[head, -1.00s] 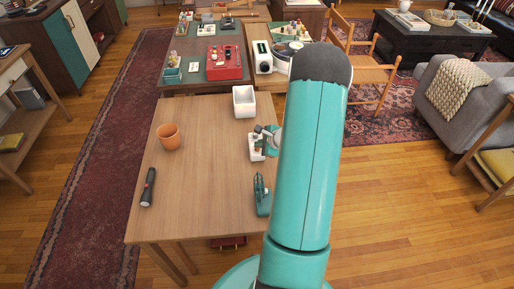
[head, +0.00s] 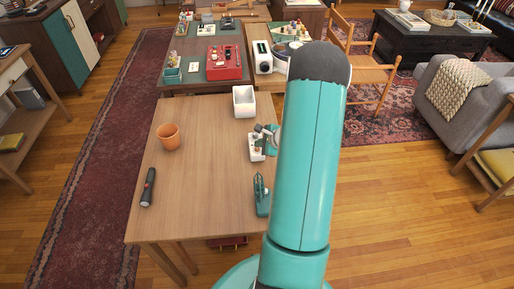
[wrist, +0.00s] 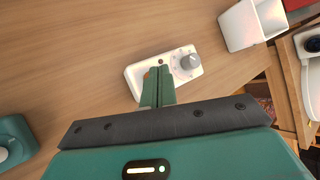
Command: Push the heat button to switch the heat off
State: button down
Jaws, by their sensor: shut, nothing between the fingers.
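A small white control box (wrist: 137,83) lies on the wooden table, with a round grey knob (wrist: 188,62) at its right end in the wrist view. In the head view the box (head: 255,152) is partly hidden by my arm. My gripper (wrist: 159,72) is shut and empty, with its fingertips over the left half of the box. A small dark spot shows just beyond the tips, and an orange-brown spot shows beside them. The fingers hide part of the box, so I cannot make out the heat button clearly. I cannot tell whether the tips touch the box.
A white square container (head: 244,101) stands behind the box. An orange pot (head: 167,137) and a dark flashlight (head: 148,187) are at the table's left. A teal tool (head: 261,195) is near the right edge. The table's middle (head: 205,180) is clear.

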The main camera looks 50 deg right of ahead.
jog(key=shift+r, duration=3)
